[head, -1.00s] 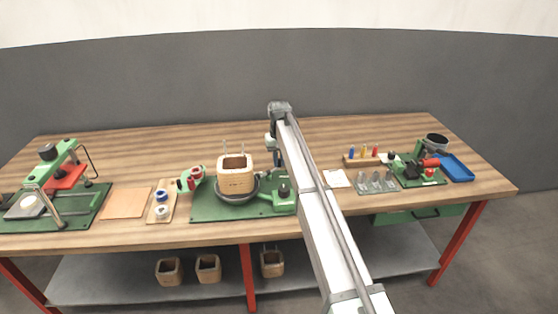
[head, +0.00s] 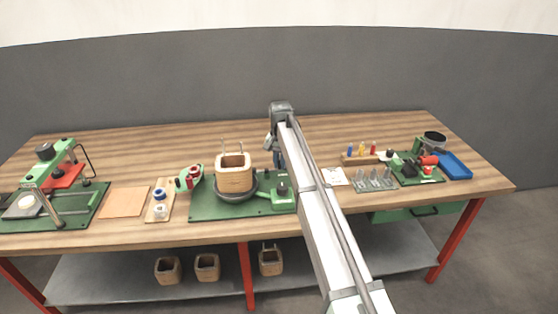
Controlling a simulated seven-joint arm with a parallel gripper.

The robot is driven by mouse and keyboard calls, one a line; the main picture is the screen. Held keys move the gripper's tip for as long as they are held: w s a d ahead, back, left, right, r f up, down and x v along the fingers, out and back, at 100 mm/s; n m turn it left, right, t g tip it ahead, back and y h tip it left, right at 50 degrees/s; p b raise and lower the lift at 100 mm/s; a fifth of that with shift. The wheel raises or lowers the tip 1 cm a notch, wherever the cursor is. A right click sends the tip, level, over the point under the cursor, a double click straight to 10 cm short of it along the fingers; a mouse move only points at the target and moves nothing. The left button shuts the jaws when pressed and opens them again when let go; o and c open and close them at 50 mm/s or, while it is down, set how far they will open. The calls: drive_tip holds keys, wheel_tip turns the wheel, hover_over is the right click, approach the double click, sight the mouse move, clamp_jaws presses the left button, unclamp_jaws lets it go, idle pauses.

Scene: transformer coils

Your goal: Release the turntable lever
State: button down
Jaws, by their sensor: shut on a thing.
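The turntable (head: 236,196) is a dark round plate on a green base plate (head: 208,210), left of my arm. A square wooden coil form (head: 233,174) with two thin upright pins stands on it. A green block with a dark knob (head: 281,189) sits at the right end of the base plate. My gripper (head: 277,160) points down just behind this block, right of the coil form. It is shut on what appears to be the turntable lever. The fingertips and most of the lever are too small and partly hidden by my arm to see clearly.
A green press (head: 50,185) stands far left, with an orange mat (head: 125,202) and a tape dispenser (head: 189,178) nearer. Right of my arm are a peg rack (head: 361,158), a small green fixture (head: 415,170) and a blue tray (head: 455,165). Coil forms sit on the lower shelf.

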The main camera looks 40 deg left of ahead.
drive_tip(key=shift+s+d+m, duration=0.3)
drive_tip(key=shift+s+m, duration=0.1)
drive_tip(key=shift+m, duration=0.65)
drive_tip(key=shift+s+d+m, duration=0.25)
drive_tip(key=shift+s+m, duration=0.1)
drive_tip(key=shift+m, duration=0.7)
drive_tip(key=c, duration=1.1)
unclamp_jaws()
wheel_tip(320, 180, up, 14)
drive_tip(key=shift+f, duration=0.15)
